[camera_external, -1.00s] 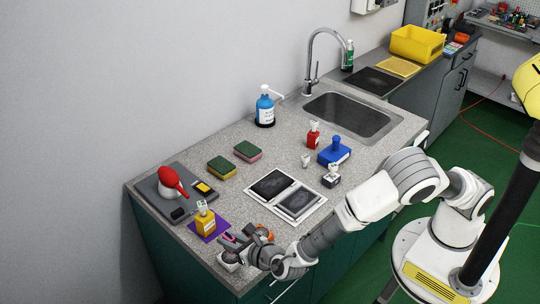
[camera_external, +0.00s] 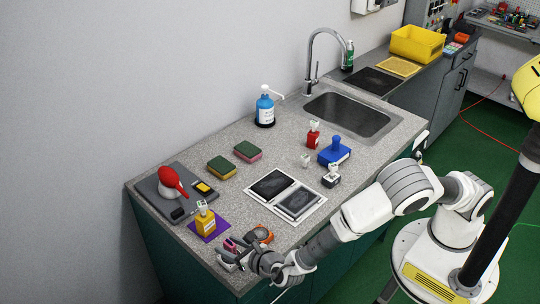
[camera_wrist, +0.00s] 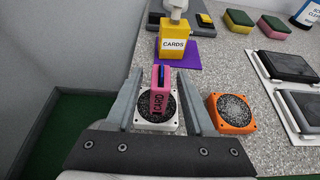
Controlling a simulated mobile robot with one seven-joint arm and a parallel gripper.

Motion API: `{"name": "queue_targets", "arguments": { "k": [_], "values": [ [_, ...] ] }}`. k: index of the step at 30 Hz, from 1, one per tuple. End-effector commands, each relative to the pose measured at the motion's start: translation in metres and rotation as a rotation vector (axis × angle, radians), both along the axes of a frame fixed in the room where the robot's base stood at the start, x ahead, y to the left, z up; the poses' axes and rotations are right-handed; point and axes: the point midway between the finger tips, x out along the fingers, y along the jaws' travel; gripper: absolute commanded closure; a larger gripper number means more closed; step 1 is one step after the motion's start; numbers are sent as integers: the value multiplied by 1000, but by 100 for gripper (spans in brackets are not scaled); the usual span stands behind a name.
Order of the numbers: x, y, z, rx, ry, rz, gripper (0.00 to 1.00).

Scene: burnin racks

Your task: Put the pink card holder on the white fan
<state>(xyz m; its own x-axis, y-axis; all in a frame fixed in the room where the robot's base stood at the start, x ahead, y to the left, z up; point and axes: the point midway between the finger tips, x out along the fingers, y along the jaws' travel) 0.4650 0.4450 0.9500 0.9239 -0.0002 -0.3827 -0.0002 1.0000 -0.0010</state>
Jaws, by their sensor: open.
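The pink card holder (camera_wrist: 159,97) rests on the white fan (camera_wrist: 168,124) in the wrist view, with its lettered face toward the camera. The holder also shows in the external view (camera_external: 231,244), small, beside my fingers. My gripper (camera_wrist: 158,88) is open, with one finger on each side of the holder and visible gaps between. In the external view my gripper (camera_external: 236,254) is low at the near front corner of the counter. It hides much of the white fan there.
An orange fan (camera_wrist: 232,112) stands just right of the white one. A yellow CARDS bottle (camera_wrist: 174,42) stands on a purple mat (camera_wrist: 205,54) behind them. Black-and-white panels (camera_external: 297,202) lie to the right. The counter's edge is close on the left.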

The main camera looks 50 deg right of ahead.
Motion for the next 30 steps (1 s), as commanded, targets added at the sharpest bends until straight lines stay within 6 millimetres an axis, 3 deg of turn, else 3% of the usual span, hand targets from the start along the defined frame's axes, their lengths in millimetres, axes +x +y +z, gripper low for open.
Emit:
{"name": "queue_targets", "arguments": {
  "k": [5,15,21,30],
  "values": [
    [-4,1,6,1,1,2,46],
    [-70,1,33,3,1,3,46],
    [-100,1,45,1,1,3,46],
    [-111,0,49,0,0,0,46]
  ]
}}
